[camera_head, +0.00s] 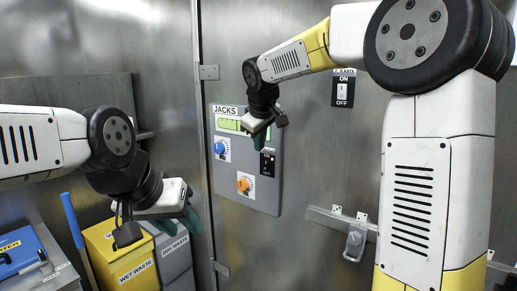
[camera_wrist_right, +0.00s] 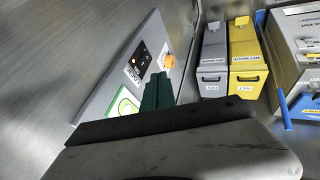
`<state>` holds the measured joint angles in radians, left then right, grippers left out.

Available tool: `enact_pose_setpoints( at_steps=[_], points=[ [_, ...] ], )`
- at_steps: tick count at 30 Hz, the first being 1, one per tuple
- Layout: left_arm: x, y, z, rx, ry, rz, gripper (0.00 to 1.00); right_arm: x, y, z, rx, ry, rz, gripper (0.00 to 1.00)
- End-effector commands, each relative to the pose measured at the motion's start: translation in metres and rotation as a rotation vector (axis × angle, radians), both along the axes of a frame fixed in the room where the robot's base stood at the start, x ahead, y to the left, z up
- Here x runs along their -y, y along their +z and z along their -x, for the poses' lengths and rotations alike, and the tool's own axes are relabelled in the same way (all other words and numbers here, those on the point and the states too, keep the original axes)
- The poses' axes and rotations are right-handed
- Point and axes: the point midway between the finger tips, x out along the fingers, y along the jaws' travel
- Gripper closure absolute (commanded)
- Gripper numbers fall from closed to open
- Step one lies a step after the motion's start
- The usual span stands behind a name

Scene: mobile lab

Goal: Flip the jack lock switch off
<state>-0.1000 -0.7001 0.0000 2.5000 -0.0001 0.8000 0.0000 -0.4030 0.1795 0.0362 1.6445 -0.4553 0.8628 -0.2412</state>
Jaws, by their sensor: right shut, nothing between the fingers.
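The grey JACKS panel (camera_head: 228,185) is on the metal wall, with a small black switch plate (camera_head: 267,163) at its right side. This plate also shows in the right wrist view (camera_wrist_right: 138,62); its lettering and lever position are too small to read. My right gripper (camera_head: 260,143) is shut and empty, its green fingers just above the switch plate in the head view. In the right wrist view its fingers (camera_wrist_right: 158,92) are beside the panel; I cannot tell whether they touch. My left gripper (camera_head: 191,219) hangs low at the left, away from the panel; its finger gap is unclear.
The panel also has a blue knob (camera_head: 220,148), an orange knob (camera_head: 244,185) and a green display (camera_head: 229,125). A LAMP switch (camera_head: 343,90) is higher right. A rail with a latch (camera_head: 355,243) is lower right. Yellow (camera_head: 120,262) and grey (camera_head: 174,258) waste bins stand lower left.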

Motion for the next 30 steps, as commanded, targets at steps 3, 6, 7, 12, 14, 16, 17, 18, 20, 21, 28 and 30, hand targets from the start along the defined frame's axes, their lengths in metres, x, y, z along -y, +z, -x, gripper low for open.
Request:
enact_pose_setpoints(
  at_steps=[3, 6, 7, 12, 14, 16, 17, 18, 20, 21, 28, 30],
  points=[
    [0.000, 0.000, 0.000, 0.000, 0.000, 0.000, 0.64, 0.000, 0.000, 0.000, 0.000, 0.000, 0.000, 1.00],
    [0.000, 0.000, 0.000, 0.000, 0.000, 0.000, 0.64, 0.000, 0.000, 0.000, 0.000, 0.001, 0.001, 1.00],
    [0.000, 0.000, 0.000, 0.000, 0.000, 0.000, 0.64, 0.000, 0.000, 0.000, 0.000, 0.001, 0.001, 1.00],
    [0.000, 0.000, 0.000, 0.000, 0.000, 0.000, 0.64, 0.000, -0.004, 0.001, -0.002, -0.001, 0.002, 1.00],
    [0.000, 0.000, 0.000, 0.000, 0.000, 0.000, 0.64, 0.000, -0.007, 0.001, -0.003, -0.002, 0.001, 1.00],
    [0.000, 0.000, 0.000, 0.000, 0.000, 0.000, 0.64, -0.001, -0.009, 0.002, -0.002, -0.001, 0.002, 1.00],
    [0.000, 0.000, 0.000, 0.000, 0.000, 0.000, 0.64, -0.001, -0.010, 0.002, -0.002, -0.003, 0.001, 1.00],
    [0.000, 0.000, 0.000, 0.000, 0.000, 0.000, 0.64, -0.002, -0.011, 0.003, -0.001, -0.002, 0.000, 1.00],
    [0.000, 0.000, 0.000, 0.000, 0.000, 0.000, 0.64, -0.003, -0.012, 0.003, -0.001, 0.000, 0.001, 1.00],
    [0.000, 0.000, 0.000, 0.000, 0.000, 0.000, 0.64, -0.003, -0.012, 0.003, 0.000, -0.001, 0.001, 1.00],
    [0.000, 0.000, 0.000, 0.000, 0.000, 0.000, 0.64, -0.004, -0.012, 0.003, 0.001, 0.000, 0.001, 1.00],
    [0.000, 0.000, 0.000, 0.000, 0.000, 0.000, 0.64, -0.004, -0.013, 0.003, 0.001, 0.000, 0.001, 1.00]
  ],
)
